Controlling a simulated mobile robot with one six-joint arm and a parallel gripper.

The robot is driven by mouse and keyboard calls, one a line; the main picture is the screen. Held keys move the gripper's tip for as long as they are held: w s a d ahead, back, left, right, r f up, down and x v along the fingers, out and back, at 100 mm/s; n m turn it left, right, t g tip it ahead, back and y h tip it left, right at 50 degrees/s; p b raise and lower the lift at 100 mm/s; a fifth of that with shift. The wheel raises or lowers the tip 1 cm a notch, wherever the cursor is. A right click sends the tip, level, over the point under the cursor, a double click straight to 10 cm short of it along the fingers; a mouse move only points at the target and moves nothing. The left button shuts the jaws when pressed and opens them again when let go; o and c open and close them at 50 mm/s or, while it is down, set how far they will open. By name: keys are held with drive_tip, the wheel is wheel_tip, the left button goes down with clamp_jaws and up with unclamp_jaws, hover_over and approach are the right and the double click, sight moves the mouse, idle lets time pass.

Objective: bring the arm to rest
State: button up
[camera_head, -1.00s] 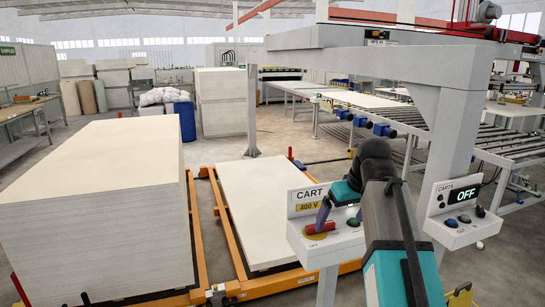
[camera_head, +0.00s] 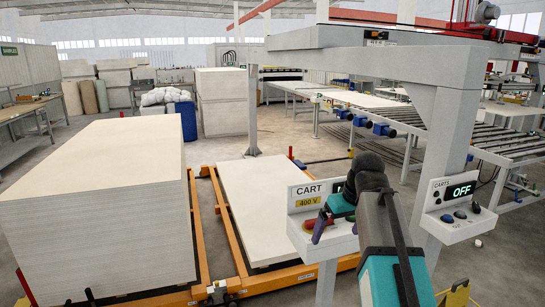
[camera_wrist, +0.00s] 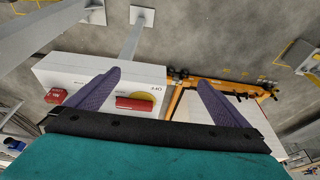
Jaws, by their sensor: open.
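I cannot tell whether the finger touches the box. The box also shows in the wrist view (camera_wrist: 70,70), with the red handle (camera_wrist: 135,103) on a yellow disc between the fingers. My wrist and forearm cover the box's right part and most of its display.
A second control box (camera_head: 437,229) reads OFF on the gantry post (camera_head: 450,120) at right. A tall board stack (camera_head: 95,240) stands left, and a low one (camera_head: 252,205) lies on an orange frame (camera_head: 207,180). A roller conveyor (camera_head: 480,140) runs behind.

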drive_tip(key=s+a+f+g, duration=0.15)
drive_tip(key=s+f, duration=0.25)
drive_tip(key=f, duration=0.8)
drive_tip(key=s+a+f+g, duration=0.1)
drive_tip(key=s+f+g, duration=0.25)
drive_tip(key=f, duration=0.95)
drive_tip(key=s+a+f+g, duration=0.1)
drive_tip(key=s+f, duration=0.4)
drive_tip(key=f, duration=0.7)
drive_tip(key=s+d+f+m+g+h, duration=0.1)
drive_tip(key=s+f+m+g, duration=0.2)
drive_tip(key=s+f, duration=2.1)
drive_tip(key=shift+s+d+f+m+h, duration=0.3)
drive_tip(key=shift+s+f, duration=0.1)
drive_tip(key=shift+s, duration=0.95)
